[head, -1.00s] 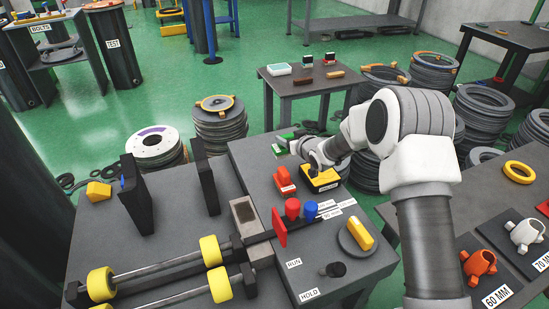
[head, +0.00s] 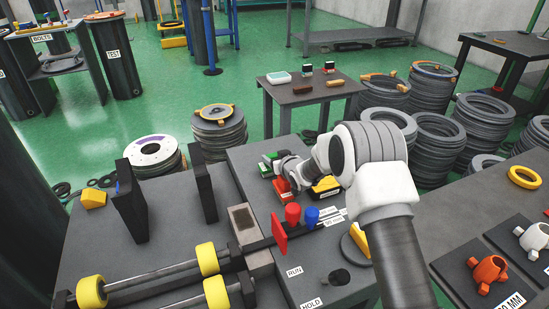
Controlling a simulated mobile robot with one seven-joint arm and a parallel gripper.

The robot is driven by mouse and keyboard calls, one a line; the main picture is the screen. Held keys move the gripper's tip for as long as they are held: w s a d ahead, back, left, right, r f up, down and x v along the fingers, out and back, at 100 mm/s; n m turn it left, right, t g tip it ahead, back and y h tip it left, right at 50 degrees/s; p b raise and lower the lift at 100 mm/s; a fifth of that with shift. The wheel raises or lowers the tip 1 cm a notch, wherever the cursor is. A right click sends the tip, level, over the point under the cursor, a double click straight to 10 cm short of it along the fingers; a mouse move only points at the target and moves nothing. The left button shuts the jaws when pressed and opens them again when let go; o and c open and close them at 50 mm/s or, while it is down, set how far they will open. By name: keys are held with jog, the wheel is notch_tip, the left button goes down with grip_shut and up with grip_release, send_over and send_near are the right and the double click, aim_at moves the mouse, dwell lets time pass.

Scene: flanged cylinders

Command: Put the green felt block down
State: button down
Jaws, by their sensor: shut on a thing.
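The green felt block (head: 266,168) shows at the far edge of the grey bench (head: 235,158), partly hidden by my gripper. My gripper (head: 274,163) reaches in from the right and is shut on the green block. The fingertips are small and mostly hidden by the wrist. Whether the block touches the bench top cannot be told. A red block (head: 282,187) lies on the bench just nearer than the gripper. A yellow and black block (head: 325,187) sits to the right, under my wrist.
Red (head: 292,214) and blue (head: 312,215) knobs stand nearer on the bench. Black upright plates (head: 130,200) and yellow-wheeled rods (head: 150,278) fill its left part. A small table (head: 300,90) with blocks and stamps stands behind. Ring stacks (head: 437,140) stand at right.

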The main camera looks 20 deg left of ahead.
jog(key=shift+c, duration=0.5)
grip_release()
jog(key=shift+f, duration=0.1)
jog(key=shift+s+d+r, duration=0.15)
jog(key=shift+d+r, duration=0.05)
jog(key=shift+r, duration=0.1)
jog(key=shift+p+v, duration=1.3)
jog(key=shift+v, duration=2.2)
